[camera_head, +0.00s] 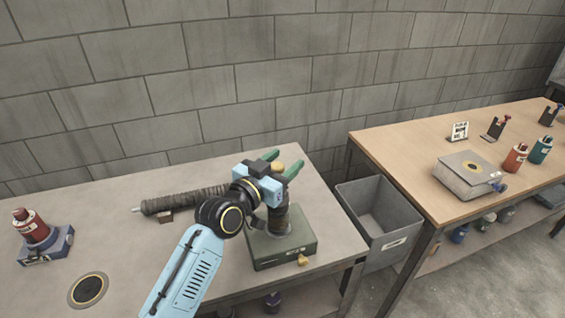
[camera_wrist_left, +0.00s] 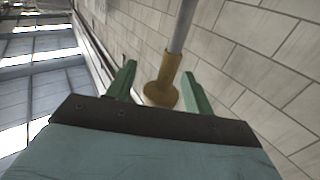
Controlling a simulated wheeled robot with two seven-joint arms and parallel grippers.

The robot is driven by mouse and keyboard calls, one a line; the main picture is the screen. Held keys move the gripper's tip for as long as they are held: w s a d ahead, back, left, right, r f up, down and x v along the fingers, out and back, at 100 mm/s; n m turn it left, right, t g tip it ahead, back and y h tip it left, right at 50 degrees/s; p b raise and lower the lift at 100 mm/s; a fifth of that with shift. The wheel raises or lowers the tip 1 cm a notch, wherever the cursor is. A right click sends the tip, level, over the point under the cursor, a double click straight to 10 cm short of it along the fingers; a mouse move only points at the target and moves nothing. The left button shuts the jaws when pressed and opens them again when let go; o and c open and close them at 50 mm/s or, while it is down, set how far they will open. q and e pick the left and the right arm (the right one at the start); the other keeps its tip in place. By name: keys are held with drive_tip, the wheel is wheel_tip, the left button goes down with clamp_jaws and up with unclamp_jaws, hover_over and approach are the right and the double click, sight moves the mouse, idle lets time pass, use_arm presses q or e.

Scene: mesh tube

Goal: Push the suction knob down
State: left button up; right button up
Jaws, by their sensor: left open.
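A green box (camera_head: 283,250) stands near the right end of the left table, with a dark upright cylinder (camera_head: 277,222) on it. My left gripper (camera_head: 280,163) is above the box, its two green fingers apart. A yellow knob (camera_head: 277,166) shows between the fingers. In the left wrist view this knob (camera_wrist_left: 162,88) sits on a grey rod (camera_wrist_left: 184,25), between the open fingers (camera_wrist_left: 160,88), with visible gaps on both sides. My gripper body partly hides the cylinder's upper part. My right gripper is not in view.
A smaller yellow knob (camera_head: 303,260) is on the box's front. A ribbed dark tube (camera_head: 185,201) lies left of the gripper. A red bottle on a blue base (camera_head: 45,250) stands at far left. A grey bin (camera_head: 380,215) fills the gap before the wooden table (camera_head: 400,150).

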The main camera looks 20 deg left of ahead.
use_arm(q)
clamp_jaws()
wheel_tip(320, 180, down, 5)
drive_tip(key=shift+f+b, duration=0.2)
drive_tip(key=shift+b, duration=0.95)
drive_tip(key=shift+s+f, duration=0.1)
drive_tip(key=shift+c, duration=1.2)
unclamp_jaws()
drive_tip(key=shift+f, duration=0.1)
drive_tip(key=shift+o, duration=1.2)
drive_tip(key=shift+r, duration=0.2)
drive_tip(key=v, duration=1.3)
drive_tip(key=shift+s+p, duration=0.2)
drive_tip(key=shift+p, duration=0.15)
